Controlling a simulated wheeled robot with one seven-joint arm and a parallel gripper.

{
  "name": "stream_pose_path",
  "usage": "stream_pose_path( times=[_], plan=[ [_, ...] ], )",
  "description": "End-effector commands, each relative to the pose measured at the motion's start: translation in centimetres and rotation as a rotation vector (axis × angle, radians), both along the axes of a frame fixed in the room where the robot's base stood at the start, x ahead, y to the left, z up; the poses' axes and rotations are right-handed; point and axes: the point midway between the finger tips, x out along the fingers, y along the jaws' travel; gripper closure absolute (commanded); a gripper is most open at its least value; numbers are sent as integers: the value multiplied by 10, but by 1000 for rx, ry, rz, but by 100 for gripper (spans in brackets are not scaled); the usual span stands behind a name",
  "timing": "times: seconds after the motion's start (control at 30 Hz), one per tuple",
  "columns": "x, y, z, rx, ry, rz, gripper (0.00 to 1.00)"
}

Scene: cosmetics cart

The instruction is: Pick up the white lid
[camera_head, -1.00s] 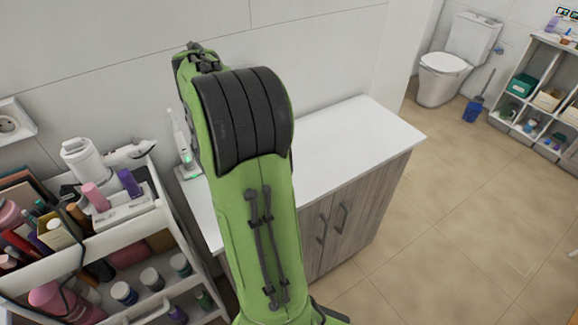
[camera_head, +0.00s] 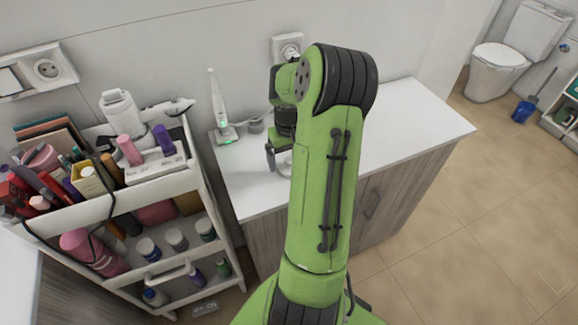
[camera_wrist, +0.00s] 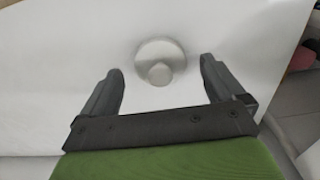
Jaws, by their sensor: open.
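The white lid (camera_wrist: 162,60) is a pale round disc with a smaller round knob on it. In the wrist view it lies on the white countertop, ahead of and between my fingertips, with no finger touching it. My gripper (camera_wrist: 160,68) is open and empty, one dark finger on each side of the lid. In the head view my gripper (camera_head: 272,157) is low over the countertop (camera_head: 392,122), left of my arm. A pale rounded shape (camera_head: 285,161) beside it may be the lid, partly hidden by my arm.
An electric toothbrush on its stand (camera_head: 222,118) and a small grey round item (camera_head: 255,125) stand left of my gripper. A cart (camera_head: 95,215) full of cosmetics is farther left. A wall socket (camera_head: 289,47) is behind. The countertop's right part is clear.

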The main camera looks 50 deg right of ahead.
Motion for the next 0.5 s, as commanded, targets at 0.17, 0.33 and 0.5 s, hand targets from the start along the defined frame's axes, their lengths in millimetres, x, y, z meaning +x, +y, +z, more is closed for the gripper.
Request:
stream_pose_path(
  times=[0.17, 0.33, 0.5],
  plan=[
    [0, 0, -11, -1, 0, 0, 4],
    [0, 0, -10, -1, 0, 0, 12],
    [0, 0, -10, -1, 0, 0, 38]
  ],
)
